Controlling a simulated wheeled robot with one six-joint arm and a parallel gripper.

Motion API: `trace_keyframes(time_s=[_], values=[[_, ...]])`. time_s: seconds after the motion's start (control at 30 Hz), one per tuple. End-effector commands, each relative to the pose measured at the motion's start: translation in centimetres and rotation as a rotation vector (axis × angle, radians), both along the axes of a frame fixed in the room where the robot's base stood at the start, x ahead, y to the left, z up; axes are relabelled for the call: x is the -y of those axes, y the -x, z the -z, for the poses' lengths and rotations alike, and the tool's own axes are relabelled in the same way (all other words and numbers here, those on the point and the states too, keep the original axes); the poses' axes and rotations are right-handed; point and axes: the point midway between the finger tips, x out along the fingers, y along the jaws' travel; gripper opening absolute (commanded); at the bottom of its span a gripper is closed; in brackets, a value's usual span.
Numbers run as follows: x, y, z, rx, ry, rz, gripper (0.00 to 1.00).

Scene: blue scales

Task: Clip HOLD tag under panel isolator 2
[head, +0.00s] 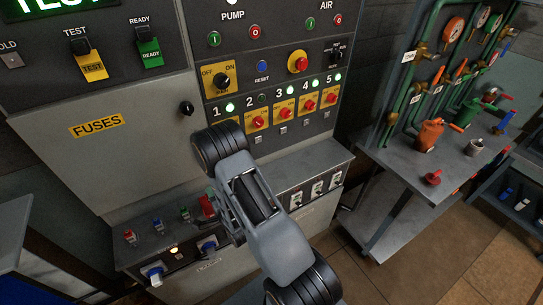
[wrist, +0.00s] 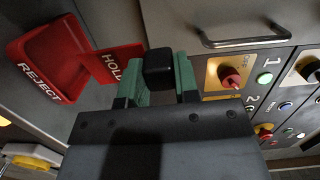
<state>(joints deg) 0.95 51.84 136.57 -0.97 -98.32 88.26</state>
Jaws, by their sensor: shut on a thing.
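In the wrist view, my gripper (wrist: 160,72) has its green fingers shut on a black block (wrist: 160,66). The red HOLD tag (wrist: 118,62) is beside the block and seems joined to it; the left finger covers part of the tag. In the head view my arm hides the gripper. Panel isolator 2 (head: 258,122) is a red knob on a yellow plate, right of the isolator 1 position. In the wrist view isolator 2 (wrist: 263,130) is to the right of my gripper, apart from it, partly cut by the gripper body.
A red REJECT tray (wrist: 46,62) lies left of the tag. A metal handle (wrist: 246,40) is above right. Small switches and sockets line the grey ledge (head: 290,165) below the panel. A side bench (head: 400,165) with pipes and valves stands at right.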

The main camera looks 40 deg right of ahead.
Motion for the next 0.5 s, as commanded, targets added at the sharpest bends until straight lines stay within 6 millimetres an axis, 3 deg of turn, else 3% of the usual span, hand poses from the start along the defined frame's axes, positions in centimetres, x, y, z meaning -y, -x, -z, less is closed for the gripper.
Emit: trace_keyframes(time_s=[0.17,0.3,0.5], values=[[3.9,-2.8,1.0,0.013,0.199,0.009,0.00],[9.0,-4.7,0.5,0.013,0.537,0.012,0.00],[16.5,-4.6,-1.0,-0.004,1.082,0.030,0.00]])
